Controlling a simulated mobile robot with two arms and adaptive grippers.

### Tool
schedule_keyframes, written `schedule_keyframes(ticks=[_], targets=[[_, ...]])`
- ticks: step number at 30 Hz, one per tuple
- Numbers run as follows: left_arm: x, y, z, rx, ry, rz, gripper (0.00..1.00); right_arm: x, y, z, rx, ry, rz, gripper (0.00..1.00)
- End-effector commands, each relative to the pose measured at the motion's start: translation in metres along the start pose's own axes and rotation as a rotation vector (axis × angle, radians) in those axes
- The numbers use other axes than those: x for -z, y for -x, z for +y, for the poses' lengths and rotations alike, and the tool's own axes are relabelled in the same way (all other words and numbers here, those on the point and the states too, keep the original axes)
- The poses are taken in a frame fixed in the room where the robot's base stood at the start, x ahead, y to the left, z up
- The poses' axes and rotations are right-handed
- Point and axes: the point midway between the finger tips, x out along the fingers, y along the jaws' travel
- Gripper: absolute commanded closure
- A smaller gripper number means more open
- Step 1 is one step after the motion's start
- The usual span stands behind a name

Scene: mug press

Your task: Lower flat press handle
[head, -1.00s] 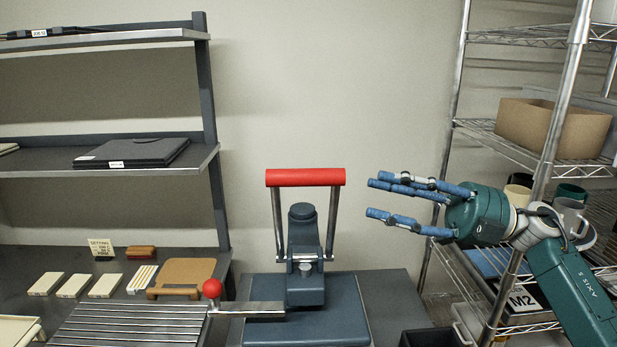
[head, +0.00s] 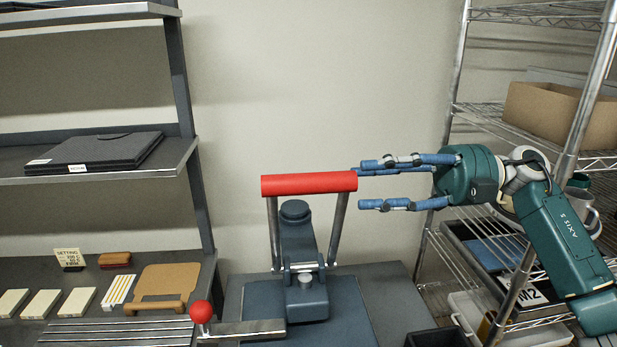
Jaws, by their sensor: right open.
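The flat press (head: 303,297) stands on the bench in the middle of the head view. Its red handle bar (head: 309,184) is raised, held up by two metal arms above the dark blue press head. My right gripper (head: 362,183) comes in from the right with its blue fingers spread open. Its fingertips lie just right of the handle bar's right end, at about its height in the picture. I see no clear contact, and the depth between them is hard to judge. My left gripper is out of view.
A lever with a red ball knob (head: 201,312) sticks out left of the press. Pale blocks and a tan board (head: 167,283) lie on the left bench. A wire rack (head: 490,250) with a cardboard box (head: 560,112) stands right. A black bin (head: 437,338) sits front right.

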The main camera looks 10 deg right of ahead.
Motion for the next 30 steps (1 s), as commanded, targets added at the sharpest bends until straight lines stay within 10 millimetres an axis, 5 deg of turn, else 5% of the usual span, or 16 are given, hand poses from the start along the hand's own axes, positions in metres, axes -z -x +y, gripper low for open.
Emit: schedule_keyframes(ticks=[6,15,27,30], targets=[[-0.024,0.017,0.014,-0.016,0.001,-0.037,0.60,0.003,-0.042,0.002,0.002,-0.001,0.006,0.56],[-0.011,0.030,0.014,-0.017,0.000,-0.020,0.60,0.002,-0.087,0.001,0.000,-0.001,0.003,0.56],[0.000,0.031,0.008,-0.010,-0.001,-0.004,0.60,0.000,-0.097,0.000,0.000,0.000,0.001,0.56],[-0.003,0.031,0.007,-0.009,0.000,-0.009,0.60,0.000,-0.096,0.000,0.000,0.000,0.001,0.72]])
